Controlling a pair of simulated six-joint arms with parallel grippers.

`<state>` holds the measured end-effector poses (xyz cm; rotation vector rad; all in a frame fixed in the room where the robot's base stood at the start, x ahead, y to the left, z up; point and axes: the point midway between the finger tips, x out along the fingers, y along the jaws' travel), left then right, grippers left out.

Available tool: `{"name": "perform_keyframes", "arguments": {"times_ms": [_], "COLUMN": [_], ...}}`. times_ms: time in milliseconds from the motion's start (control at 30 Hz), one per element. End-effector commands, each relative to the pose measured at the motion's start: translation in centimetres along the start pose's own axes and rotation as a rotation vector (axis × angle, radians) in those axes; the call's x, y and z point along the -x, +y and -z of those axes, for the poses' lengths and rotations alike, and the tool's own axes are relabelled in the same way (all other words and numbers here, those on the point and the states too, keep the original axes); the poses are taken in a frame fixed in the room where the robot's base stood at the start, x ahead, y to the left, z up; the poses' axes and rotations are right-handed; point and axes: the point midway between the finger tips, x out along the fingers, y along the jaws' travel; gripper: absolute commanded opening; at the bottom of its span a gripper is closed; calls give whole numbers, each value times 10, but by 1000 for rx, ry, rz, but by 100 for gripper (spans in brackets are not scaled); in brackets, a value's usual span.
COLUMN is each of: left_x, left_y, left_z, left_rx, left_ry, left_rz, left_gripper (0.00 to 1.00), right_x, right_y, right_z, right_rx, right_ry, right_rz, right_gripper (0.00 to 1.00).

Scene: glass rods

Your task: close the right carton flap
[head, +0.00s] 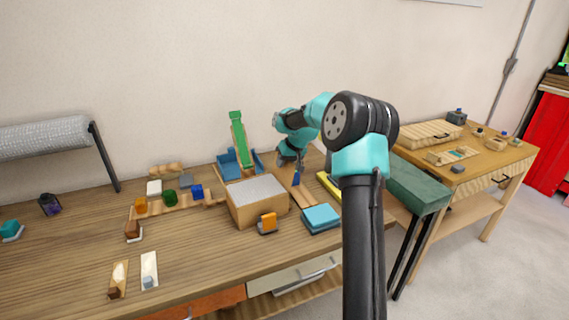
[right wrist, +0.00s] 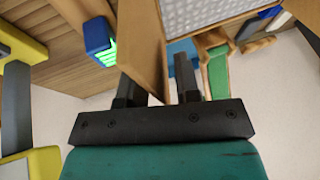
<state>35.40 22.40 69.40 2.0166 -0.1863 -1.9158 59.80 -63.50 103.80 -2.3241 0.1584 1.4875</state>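The carton (head: 258,213) stands on the wooden bench, its top filled by a light grey textured surface. Its right flap (head: 305,198) shows as a tan board reaching out from the right side, not lying over the top. My right gripper (head: 299,168) is above and behind this flap in the head view. In the right wrist view the two dark fingers (right wrist: 158,85) are apart, with the tan flap (right wrist: 145,40) reaching between them. A gap shows beside the right finger; contact at the left finger cannot be told. My left gripper is not in view.
A blue block (head: 321,217) lies right of the carton, and an orange piece (head: 268,222) is at its front. A blue holder with a green strip (head: 238,140) stands behind. Several small blocks lie left.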

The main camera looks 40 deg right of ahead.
Motion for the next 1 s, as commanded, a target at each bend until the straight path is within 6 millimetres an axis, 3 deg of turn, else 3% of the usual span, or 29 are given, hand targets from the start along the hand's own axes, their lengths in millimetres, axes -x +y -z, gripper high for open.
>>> {"name": "perform_keyframes", "arguments": {"times_ms": [300,633,1000], "left_x": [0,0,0], "left_y": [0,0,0], "left_z": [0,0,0], "left_rx": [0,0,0], "left_ry": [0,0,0], "left_rz": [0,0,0], "left_gripper": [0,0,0], "right_x": [-3,-3,-3], "right_y": [0,0,0], "right_z": [0,0,0], "right_rx": [0,0,0], "right_ry": [0,0,0], "right_rz": [0,0,0], "right_gripper": [30,0,0]}}
